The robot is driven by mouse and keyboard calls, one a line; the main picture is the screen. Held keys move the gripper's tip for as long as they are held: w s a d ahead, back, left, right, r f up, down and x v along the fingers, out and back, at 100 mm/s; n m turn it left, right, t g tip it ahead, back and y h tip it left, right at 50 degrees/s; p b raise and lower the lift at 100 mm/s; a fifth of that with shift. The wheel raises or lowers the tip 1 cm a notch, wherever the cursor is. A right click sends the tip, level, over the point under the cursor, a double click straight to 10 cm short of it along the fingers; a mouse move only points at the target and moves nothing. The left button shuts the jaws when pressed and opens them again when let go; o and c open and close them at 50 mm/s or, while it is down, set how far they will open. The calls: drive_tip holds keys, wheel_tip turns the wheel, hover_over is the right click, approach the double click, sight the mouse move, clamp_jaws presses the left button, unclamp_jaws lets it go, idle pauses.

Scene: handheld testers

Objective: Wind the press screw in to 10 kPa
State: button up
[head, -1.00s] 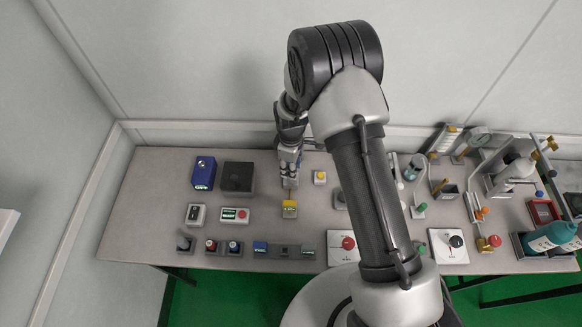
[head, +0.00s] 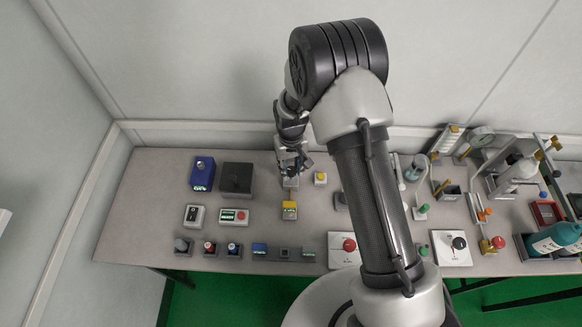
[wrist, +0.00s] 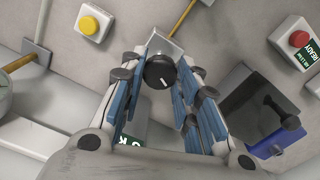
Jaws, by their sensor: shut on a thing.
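A black round knob (wrist: 160,72) with a white index mark sits at the front of a small grey block (wrist: 164,44) in the wrist view. I take it for the press screw. My gripper (wrist: 168,66) has its blue-padded fingers closed around the knob.
A yellow push button (head: 320,178) stands close to the right of my gripper. A dark box (head: 237,179) and a blue tester (head: 203,174) stand to the left. A box with a red button (head: 235,216) is at the front left. Glassware and stands crowd the right side.

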sight(291, 170)
drive_tip(key=m, duration=0.6)
drive_tip(key=shift+w, duration=0.1)
drive_tip(key=m+b, duration=0.1)
drive_tip(key=m, duration=0.5)
drive_tip(key=shift+r+m, duration=0.1)
drive_tip(key=shift+m, duration=0.2)
idle(0.3)
drive_tip(key=o, duration=1.1)
wheel_tip(291, 170, up, 12)
idle(0.5)
